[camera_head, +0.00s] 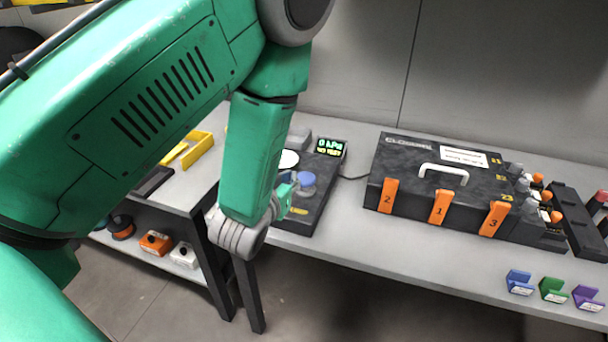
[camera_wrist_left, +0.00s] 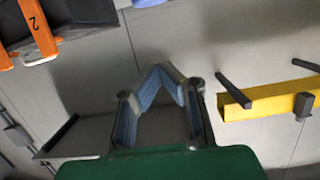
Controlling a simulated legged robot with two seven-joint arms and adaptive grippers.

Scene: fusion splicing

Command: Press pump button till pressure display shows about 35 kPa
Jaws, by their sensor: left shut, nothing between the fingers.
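The pump unit is a dark flat box (camera_head: 312,218) on the table, partly hidden behind my left arm. Its round blue button (camera_head: 307,179) sits on top. The small pressure display (camera_head: 330,148) at its back right reads 0 kPa, with a smaller line below that I cannot read surely. My left gripper (camera_head: 290,184) is just left of the button; whether it touches cannot be told. In the left wrist view, its fingers (camera_wrist_left: 162,70) meet at the tips with nothing between them. My right gripper is not in view.
A black case (camera_head: 400,155) with orange numbered clips (camera_head: 440,206) stands right of the pump. Blue, green and purple holders (camera_head: 553,290) lie near the front right edge. A yellow holder (camera_head: 188,150) is on the left. A lower shelf holds small orange and white boxes.

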